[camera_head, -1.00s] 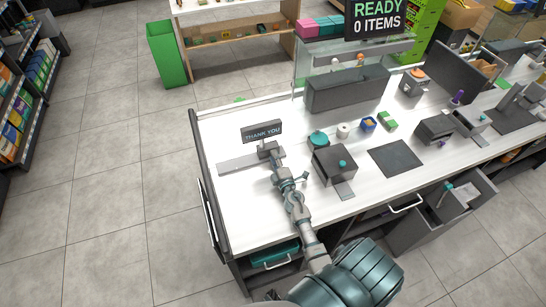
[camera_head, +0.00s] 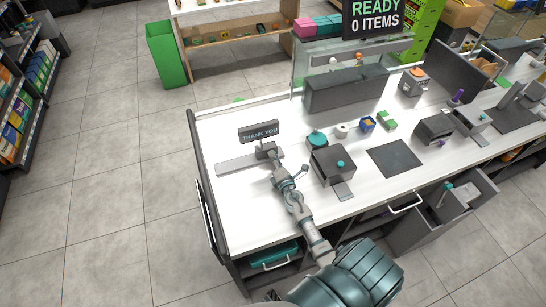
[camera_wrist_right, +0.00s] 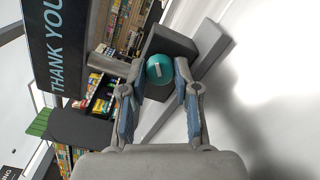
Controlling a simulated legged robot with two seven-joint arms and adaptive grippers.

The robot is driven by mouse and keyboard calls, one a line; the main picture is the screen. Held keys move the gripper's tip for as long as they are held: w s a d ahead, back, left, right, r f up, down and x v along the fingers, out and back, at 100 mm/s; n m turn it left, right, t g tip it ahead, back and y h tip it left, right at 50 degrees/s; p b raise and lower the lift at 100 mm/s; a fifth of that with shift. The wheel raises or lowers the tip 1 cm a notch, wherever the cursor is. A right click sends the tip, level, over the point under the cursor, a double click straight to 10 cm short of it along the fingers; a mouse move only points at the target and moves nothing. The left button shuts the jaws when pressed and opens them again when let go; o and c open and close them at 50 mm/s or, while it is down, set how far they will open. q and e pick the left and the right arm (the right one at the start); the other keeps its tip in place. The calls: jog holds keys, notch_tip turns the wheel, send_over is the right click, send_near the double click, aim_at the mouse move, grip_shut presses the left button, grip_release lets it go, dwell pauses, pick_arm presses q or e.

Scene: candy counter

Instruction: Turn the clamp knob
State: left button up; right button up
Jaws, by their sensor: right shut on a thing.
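The clamp knob (camera_wrist_right: 160,69) is round and teal with a white mark, on the face of a dark grey clamp block (camera_wrist_right: 172,45) in the right wrist view. My right gripper (camera_wrist_right: 158,88) has its two fingers on either side of the knob and is shut on it. In the head view, my right gripper (camera_head: 273,164) reaches the grey clamp (camera_head: 266,149) below the THANK YOU sign (camera_head: 259,132). The knob is hidden there behind the gripper. My left gripper is in neither view.
The clamp sits on a flat grey rail (camera_head: 234,164) on the white counter (camera_head: 232,189). A dark box with a teal knob (camera_head: 340,162) stands close on the right, beside a teal round container (camera_head: 317,139). The counter's left front is clear.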

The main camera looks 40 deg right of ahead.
jog(key=shift+f, duration=0.1)
jog(key=n, duration=0.6)
jog(key=shift+f+n+p, duration=0.1)
jog(key=shift+n+p, duration=0.3)
jog(key=o, duration=0.5)
jog(key=shift+s, duration=0.1)
jog(key=shift+o, duration=0.2)
jog(key=shift+v, duration=2.5)
jog(key=shift+f, duration=0.1)
